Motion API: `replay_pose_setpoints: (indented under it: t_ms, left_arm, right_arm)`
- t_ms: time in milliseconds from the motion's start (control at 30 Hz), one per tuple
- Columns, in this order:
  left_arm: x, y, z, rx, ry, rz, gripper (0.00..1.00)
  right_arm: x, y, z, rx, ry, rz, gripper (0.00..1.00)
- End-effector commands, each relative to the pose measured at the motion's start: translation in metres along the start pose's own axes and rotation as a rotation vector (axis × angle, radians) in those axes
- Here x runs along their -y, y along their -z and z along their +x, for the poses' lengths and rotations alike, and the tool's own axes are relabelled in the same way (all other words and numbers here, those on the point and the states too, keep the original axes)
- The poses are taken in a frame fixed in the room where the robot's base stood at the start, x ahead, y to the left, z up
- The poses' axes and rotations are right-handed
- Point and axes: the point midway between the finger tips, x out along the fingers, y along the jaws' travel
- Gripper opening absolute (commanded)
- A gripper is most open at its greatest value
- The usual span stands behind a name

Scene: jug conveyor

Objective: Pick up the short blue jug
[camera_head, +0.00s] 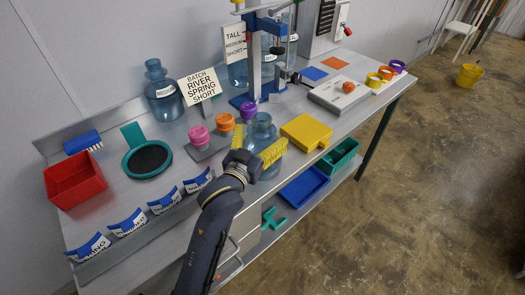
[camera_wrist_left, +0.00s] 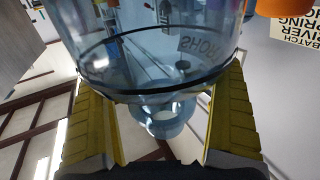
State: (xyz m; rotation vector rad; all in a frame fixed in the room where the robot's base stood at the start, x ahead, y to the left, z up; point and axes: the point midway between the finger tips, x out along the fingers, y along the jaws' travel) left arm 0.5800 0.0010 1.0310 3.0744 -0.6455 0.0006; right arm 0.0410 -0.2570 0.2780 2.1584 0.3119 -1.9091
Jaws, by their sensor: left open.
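The short blue jug (camera_head: 262,132) is translucent blue and stands upright near the front edge of the bench, in the middle of the head view. In the left wrist view the jug (camera_wrist_left: 145,45) fills the upper middle, with a dark band and the word SHORT showing on or through it. My left gripper (camera_head: 256,160) is open, with one yellow finger on each side of the jug. The wrist view shows the fingers (camera_wrist_left: 160,125) flanking it; whether they touch it is unclear. My right gripper is not in view.
Purple, orange and pink (camera_head: 199,135) caps stand just left of the jug on a grey block. A yellow block (camera_head: 306,132) lies close on its right. Behind stand a blue press (camera_head: 254,60) and a medium jug (camera_head: 163,95). A red bin (camera_head: 75,180) is at far left.

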Motion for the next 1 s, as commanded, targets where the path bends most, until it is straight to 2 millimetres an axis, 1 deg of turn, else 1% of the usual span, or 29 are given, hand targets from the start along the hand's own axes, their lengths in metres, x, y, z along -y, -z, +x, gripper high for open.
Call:
replay_pose_setpoints:
  t_ms: [33, 67, 600, 1000]
  left_arm:
    - [-0.0001, -0.0001, -0.0001, 0.000, 0.000, 0.000, 0.98]
    - [-0.0001, -0.0001, -0.0001, 0.000, 0.000, 0.000, 0.94]
    - [-0.0002, -0.0015, -0.0002, 0.003, 0.000, 0.000, 0.32]
    - [-0.0003, -0.0023, -0.0001, 0.006, 0.000, 0.001, 0.31]
  right_arm:
    - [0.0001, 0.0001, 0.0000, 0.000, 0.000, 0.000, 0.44]
    - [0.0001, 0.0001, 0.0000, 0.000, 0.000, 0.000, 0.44]
    - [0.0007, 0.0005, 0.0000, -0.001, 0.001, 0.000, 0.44]
    - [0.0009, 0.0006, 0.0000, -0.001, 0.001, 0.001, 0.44]
